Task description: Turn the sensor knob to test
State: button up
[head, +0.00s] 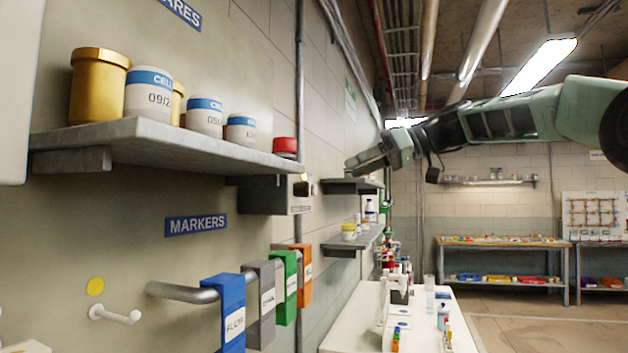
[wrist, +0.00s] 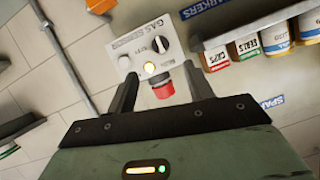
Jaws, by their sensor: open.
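The gas sensor panel (wrist: 135,45) is a pale plate on the wall in the wrist view. The knob's setting is too small to read. In the head view the dark sensor box (head: 266,197) shows from the side, and my gripper (head: 353,170) is to its right.
A wall shelf (head: 150,140) with several jars is left of the sensor box. Colored marker blocks hang on a rail (head: 185,292) below. Smaller shelves (head: 352,187) and a bottle-covered white table (head: 355,310) are farther back. Open floor (head: 530,325) shows at right.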

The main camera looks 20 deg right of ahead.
aim_at(309, 188)
jog(key=p+x, duration=0.3)
jog(key=x, duration=0.6)
jog(key=shift+w+a+p, duration=0.15)
jog(key=shift+a+p, duration=0.15)
jog(key=shift+p, duration=0.05)
jog(key=shift+w+a+f, duration=0.35)
jog(key=shift+a, duration=0.15)
jog(key=c, duration=1)
